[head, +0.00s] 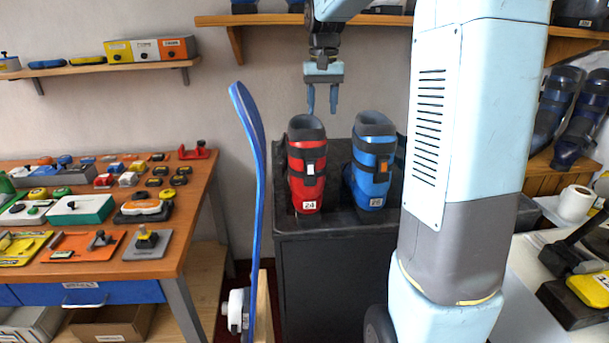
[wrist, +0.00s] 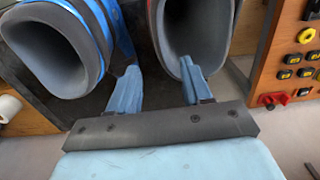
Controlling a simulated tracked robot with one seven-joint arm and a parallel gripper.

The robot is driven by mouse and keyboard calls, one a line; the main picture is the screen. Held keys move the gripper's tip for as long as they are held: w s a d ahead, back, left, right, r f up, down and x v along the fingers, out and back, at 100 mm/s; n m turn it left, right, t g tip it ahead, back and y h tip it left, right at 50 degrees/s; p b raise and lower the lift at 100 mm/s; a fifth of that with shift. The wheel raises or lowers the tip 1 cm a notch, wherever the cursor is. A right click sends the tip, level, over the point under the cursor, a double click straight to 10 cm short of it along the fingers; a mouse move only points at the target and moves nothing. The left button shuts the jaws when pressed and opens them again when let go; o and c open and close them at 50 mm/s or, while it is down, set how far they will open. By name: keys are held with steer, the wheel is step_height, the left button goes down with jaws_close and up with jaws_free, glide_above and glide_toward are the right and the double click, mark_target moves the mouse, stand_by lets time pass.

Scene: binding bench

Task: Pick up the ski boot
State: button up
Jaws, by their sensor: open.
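A red ski boot (head: 306,168) with a grey cuff and a "24" label stands upright on a dark cabinet top (head: 337,221) in the head view. A blue ski boot (head: 371,165) stands upright to its right. My gripper (head: 321,108) is above them, fingers pointing down, open and empty. In the wrist view my gripper (wrist: 158,90) has its fingers apart. The red boot (wrist: 190,40) opens near the right finger, which overlaps its rim in the picture. The blue boot (wrist: 62,45) is at the left. I cannot tell whether a finger touches either boot.
A blue ski (head: 252,150) stands upright left of the cabinet. A wooden bench (head: 190,225) with many small parts is at the left. A shelf (head: 260,19) runs above, behind my arm. More dark boots (head: 575,110) stand at the right.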

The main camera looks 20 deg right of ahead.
mark_target(321, 119)
steer(key=shift+a+f, duration=0.1)
steer(key=shift+f, duration=2.55)
jaws_close()
